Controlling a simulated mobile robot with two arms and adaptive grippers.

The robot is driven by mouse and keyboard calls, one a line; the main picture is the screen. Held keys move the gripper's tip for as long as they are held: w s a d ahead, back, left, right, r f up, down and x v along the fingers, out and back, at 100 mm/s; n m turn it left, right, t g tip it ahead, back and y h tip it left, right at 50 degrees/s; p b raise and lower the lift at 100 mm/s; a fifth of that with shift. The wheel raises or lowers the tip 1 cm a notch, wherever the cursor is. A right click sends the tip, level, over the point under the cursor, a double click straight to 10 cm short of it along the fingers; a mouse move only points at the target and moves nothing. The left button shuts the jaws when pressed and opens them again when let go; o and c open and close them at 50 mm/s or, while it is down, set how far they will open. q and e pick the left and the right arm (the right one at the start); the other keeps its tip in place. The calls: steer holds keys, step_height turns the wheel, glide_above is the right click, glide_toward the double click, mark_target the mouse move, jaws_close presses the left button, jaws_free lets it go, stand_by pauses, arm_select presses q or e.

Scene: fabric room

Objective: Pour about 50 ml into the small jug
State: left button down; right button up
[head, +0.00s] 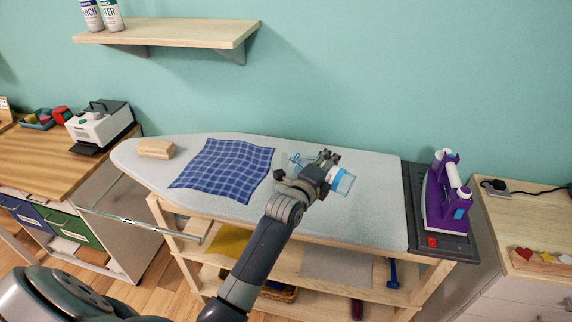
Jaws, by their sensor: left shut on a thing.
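My left gripper (321,172) is above the ironing board, shut on a clear vessel with a blue band (343,181). The vessel sticks out to the right of the fingers and looks tilted; the gripper hides much of it. Just left of the gripper, a faint clear shape with blue lines (296,159) shows over the board. It may be the small jug, but it is partly hidden and I cannot tell for sure. No liquid level can be made out. My right gripper is not in view.
The grey ironing board (375,215) carries a blue checked cloth (225,168) and a wooden block (156,149). A purple iron (445,190) stands on the dark rest at right. A wall shelf (170,33) holds two bottles (100,14). The board's right part is clear.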

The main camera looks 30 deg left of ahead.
arm_select(q)
steer(key=f+m+b, duration=0.1)
steer(key=b, duration=0.1)
steer(key=f+b, duration=0.1)
steer(key=shift+d+f+m+y+b, duration=0.3)
steer(key=shift+d+m+b, duration=0.1)
steer(key=shift+a+f+m, duration=0.25)
steer(key=shift+f+m, duration=0.05)
steer(key=shift+m, duration=0.5)
steer(key=shift+a+r+m+y+p, duration=0.1)
steer(key=shift+r+m+y+p, duration=0.1)
steer(key=shift+m+y+p, duration=0.3)
stand_by(0.6)
